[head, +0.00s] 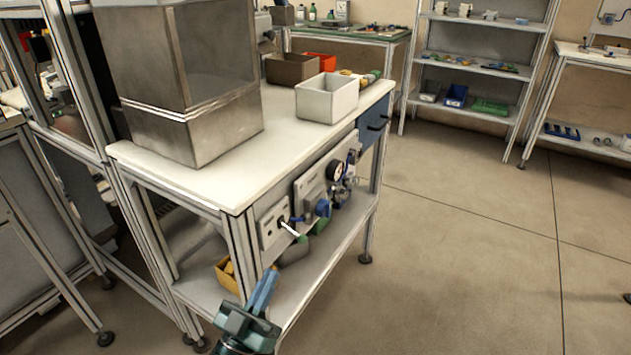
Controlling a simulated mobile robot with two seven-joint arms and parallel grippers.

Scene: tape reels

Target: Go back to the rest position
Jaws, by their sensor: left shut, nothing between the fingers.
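My left gripper (266,285) shows at the bottom of the head view, left of centre. Its blue fingers are together, point up, and hold nothing. It appears in front of the near edge of the white-topped workbench (200,187), below the panel with a lever and gauge (334,171). I cannot tell how far it is from the bench. My right gripper is not in view. No tape reel can be made out.
On the bench stand a large metal-and-glass box (190,128), a white bin (326,100) and a brown bin (291,69). A yellow bin (228,282) is on its lower shelf. Shelving (470,68) stands at the back. The floor (470,240) to the right is clear.

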